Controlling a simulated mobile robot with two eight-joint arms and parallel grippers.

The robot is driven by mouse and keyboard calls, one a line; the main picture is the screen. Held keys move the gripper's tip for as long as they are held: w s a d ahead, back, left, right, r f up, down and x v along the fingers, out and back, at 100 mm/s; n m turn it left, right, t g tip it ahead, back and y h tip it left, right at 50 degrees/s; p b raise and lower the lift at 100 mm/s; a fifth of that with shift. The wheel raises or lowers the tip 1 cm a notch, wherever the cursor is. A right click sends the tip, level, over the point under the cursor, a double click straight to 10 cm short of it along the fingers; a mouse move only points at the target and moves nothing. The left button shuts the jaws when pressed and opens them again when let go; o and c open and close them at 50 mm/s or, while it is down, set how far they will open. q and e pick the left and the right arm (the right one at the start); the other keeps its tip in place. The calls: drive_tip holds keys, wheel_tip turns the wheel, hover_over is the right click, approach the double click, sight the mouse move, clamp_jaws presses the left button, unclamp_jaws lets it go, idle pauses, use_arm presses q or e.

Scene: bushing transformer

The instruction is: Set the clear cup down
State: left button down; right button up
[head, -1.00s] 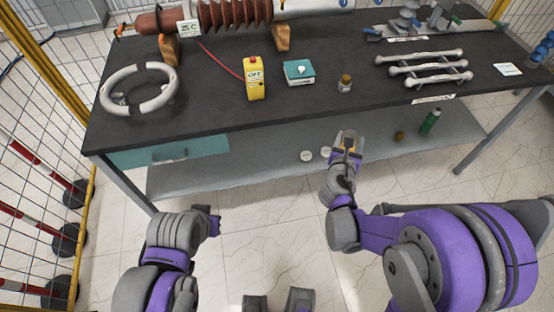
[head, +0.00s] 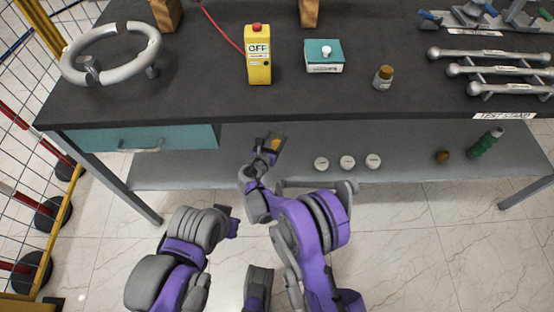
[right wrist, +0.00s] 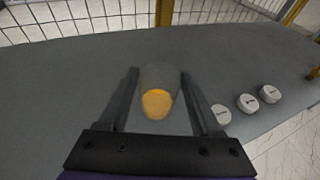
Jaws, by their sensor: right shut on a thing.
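The clear cup (right wrist: 160,76), with an orange-yellow content at its near end, is between the two fingers of my right gripper (right wrist: 160,92) in the right wrist view. The gripper is shut on it. In the head view the cup (head: 276,143) shows small and orange in my right gripper (head: 267,151), over the grey lower shelf (head: 210,168), left of the white round pieces. I cannot tell whether the cup touches the shelf. My left gripper (head: 233,225) is low in the head view, off the shelf; its fingers are not clear.
Three white round pieces (head: 347,162) stand in a row on the shelf. A brown round thing (head: 442,157) and a green bottle (head: 485,143) are farther right. The dark tabletop (head: 200,88) and teal drawer (head: 160,140) overhang the shelf. Shelf room is clear leftward.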

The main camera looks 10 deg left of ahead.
drive_tip(key=f, duration=0.2)
drive_tip(key=a+f+b, duration=0.1)
drive_tip(key=f, duration=0.3)
drive_tip(key=shift+a+f, duration=0.25)
drive_tip(key=shift+f, duration=0.15)
drive_tip(key=shift+w+f+b, duration=0.1)
drive_tip(key=shift+f+b, duration=0.5)
drive_tip(key=shift+f, duration=1.65)
drive_tip(key=o, duration=0.9)
drive_tip(key=shift+f, duration=0.2)
drive_tip(key=o, duration=0.5)
drive_tip(key=shift+c, duration=0.2)
drive_tip(key=shift+r, duration=0.1)
